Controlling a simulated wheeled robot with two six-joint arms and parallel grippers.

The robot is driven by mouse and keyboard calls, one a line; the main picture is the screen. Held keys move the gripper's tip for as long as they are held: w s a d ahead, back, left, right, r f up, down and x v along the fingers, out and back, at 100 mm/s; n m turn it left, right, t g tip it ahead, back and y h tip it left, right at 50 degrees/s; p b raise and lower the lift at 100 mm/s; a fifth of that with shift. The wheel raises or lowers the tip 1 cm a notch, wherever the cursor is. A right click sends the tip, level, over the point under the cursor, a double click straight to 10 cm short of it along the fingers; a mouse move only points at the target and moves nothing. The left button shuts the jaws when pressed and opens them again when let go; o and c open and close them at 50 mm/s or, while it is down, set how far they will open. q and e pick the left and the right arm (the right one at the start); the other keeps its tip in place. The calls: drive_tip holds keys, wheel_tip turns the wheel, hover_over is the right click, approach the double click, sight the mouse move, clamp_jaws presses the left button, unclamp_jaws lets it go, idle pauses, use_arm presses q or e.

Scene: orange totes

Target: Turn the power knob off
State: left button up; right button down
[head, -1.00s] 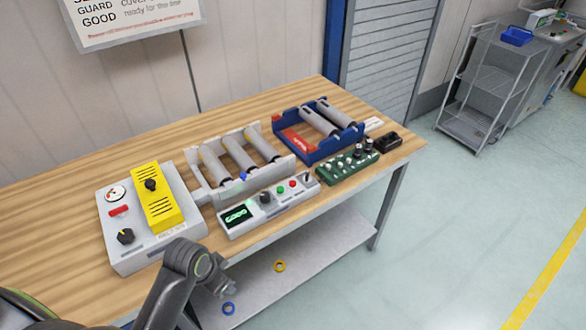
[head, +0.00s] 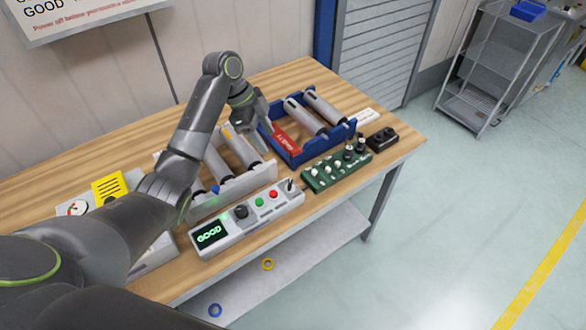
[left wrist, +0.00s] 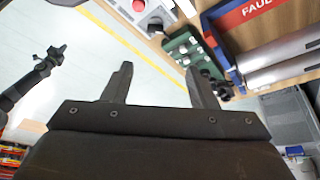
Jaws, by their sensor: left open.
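The grey box with the yellow cover (head: 107,188) is at the left of the bench, mostly hidden behind my left arm. Its black knobs are hidden now. I cannot tell which knob is the power knob. My left gripper (head: 258,118) is open and empty, above the back of the bench by the blue tray. It also shows in the left wrist view (left wrist: 158,82). My right gripper (left wrist: 50,58) appears small there.
A light grey rack (head: 235,190) holds cylinders behind the console. A blue tray (head: 313,151) with cylinders and a red FAULTY label stands to its right. A green block with pegs (head: 325,177) and a black block (head: 382,139) are at the right. Rings lie on the lower shelf.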

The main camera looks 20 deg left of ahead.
use_arm(q)
drive_tip(key=s+d+f, duration=0.1)
drive_tip(key=s+f, duration=0.1)
drive_tip(key=p, duration=0.3)
hover_over(291, 182)
drive_tip(key=a, duration=0.2)
drive_tip(key=f, duration=0.9)
drive_tip(key=shift+s+f, duration=0.25)
drive_tip(key=shift+f, duration=0.05)
drive_tip(key=shift+x, duration=2)
drive_tip(key=shift+a, duration=0.1)
use_arm(e)
drive_tip(key=s+r, duration=0.1)
drive_tip(key=s, duration=0.1)
drive_tip(key=s+r, duration=0.2)
drive_tip(key=shift+s+d+r, duration=0.15)
drive_tip(key=shift+s+r, duration=0.05)
drive_tip(key=shift+r, duration=0.1)
use_arm(q)
drive_tip(key=c, duration=1)
use_arm(e)
drive_tip(key=shift+w, duration=0.3)
